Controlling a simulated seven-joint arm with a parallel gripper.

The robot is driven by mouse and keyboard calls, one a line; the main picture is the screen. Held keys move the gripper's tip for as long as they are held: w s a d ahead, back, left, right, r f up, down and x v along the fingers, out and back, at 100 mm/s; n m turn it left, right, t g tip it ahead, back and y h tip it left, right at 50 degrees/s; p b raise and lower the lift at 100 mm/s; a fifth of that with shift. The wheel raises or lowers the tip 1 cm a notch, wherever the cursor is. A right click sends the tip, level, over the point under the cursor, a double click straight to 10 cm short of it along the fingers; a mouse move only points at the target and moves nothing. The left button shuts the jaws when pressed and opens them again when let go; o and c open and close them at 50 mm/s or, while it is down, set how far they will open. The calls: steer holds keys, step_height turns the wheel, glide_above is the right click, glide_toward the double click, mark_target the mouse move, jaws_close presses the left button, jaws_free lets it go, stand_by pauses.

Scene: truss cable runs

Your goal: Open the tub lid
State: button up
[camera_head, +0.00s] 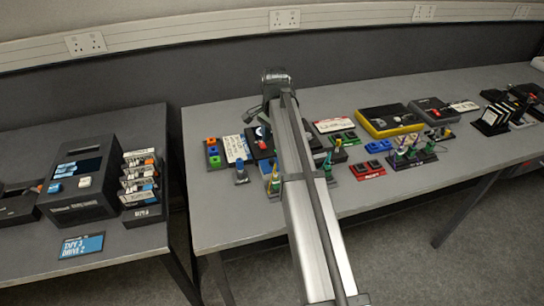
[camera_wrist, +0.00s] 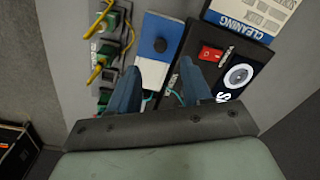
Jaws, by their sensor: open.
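My gripper (camera_wrist: 160,88) is open and empty. Its two blue fingers stand apart, one at the near left of the box, the other towards its right. I cannot tell whether either finger touches it. Teal wire shows between the fingers.
In the wrist view, a black panel with a red switch (camera_wrist: 210,54) and a dial unit (camera_wrist: 238,75) sit close on the right, below a cleaning card (camera_wrist: 250,16). Green connectors with yellow cables (camera_wrist: 105,50) stand left. The table's front edge (camera_head: 400,190) is mostly clear.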

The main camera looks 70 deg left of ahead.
mark_target(272, 159)
step_height(272, 159, down, 8)
steer(key=shift+s+a+r, duration=0.1)
steer(key=shift+a, duration=0.05)
stand_by(0.4)
jaws_close()
stand_by(0.5)
